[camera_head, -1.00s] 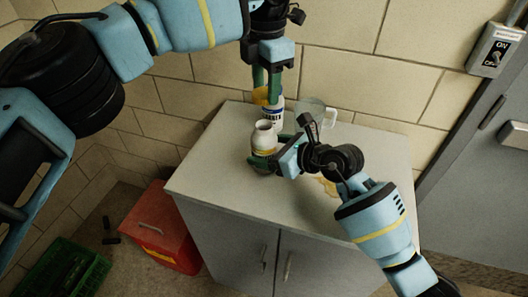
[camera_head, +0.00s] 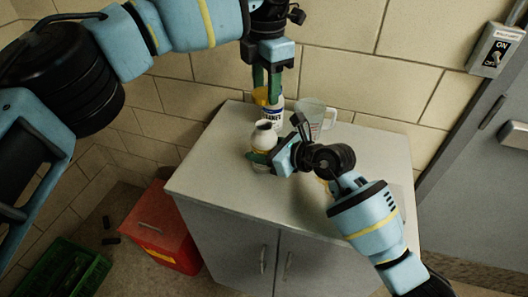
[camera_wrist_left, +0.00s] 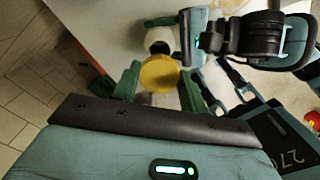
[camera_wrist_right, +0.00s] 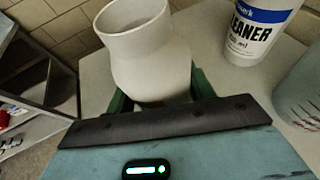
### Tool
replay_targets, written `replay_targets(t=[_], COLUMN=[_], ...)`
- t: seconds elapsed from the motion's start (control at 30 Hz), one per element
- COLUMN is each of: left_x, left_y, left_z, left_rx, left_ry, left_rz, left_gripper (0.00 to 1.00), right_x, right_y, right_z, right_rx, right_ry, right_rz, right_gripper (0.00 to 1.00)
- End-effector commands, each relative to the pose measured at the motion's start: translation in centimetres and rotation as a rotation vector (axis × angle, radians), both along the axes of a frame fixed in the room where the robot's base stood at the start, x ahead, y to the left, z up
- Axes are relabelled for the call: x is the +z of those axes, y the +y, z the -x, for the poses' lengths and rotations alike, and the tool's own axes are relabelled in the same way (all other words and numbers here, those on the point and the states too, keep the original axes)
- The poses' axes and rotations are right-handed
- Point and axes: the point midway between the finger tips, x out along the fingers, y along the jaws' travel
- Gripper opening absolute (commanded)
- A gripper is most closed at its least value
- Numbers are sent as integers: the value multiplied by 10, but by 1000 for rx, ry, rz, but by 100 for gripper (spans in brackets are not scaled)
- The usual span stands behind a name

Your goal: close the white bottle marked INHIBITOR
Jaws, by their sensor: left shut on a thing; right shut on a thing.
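The white bottle (camera_head: 264,137) stands on the grey cabinet top with its dark mouth open and uncovered; the word on its label is not readable. It fills the middle of the right wrist view (camera_wrist_right: 150,55). My right gripper (camera_head: 262,158) is shut on the bottle's body, low down, from the right. My left gripper (camera_head: 267,94) points down behind the bottle. It is shut on a round yellow cap (camera_wrist_left: 160,73), which also shows in the head view (camera_head: 260,96). Whether the cap touches the cleaner bottle behind it is unclear.
A white cleaner bottle (camera_head: 277,111) with a blue label stands close behind the open bottle. A clear measuring jug (camera_head: 314,114) stands to its right. The cabinet top (camera_head: 225,150) is bare at left. A red box (camera_head: 160,235) and green crate (camera_head: 70,265) are on the floor.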

Motion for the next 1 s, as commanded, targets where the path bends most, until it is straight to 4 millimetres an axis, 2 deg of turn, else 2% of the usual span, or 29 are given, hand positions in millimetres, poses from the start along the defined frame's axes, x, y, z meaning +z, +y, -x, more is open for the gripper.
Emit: replay_targets(t=[0.23,0.6,1.0], left_x=[-7,-50,-50], left_y=[0,0,0], left_z=[0,0,0], left_rx=[0,0,0], left_ry=[2,1,1], left_rz=[-1,0,-1], left_gripper=[22,22,22], right_x=[0,0,0], right_y=[0,0,0], right_z=[0,0,0], right_rx=[0,0,0], right_ry=[1,1,1], right_rz=[1,1,1], right_gripper=[12,12,12])
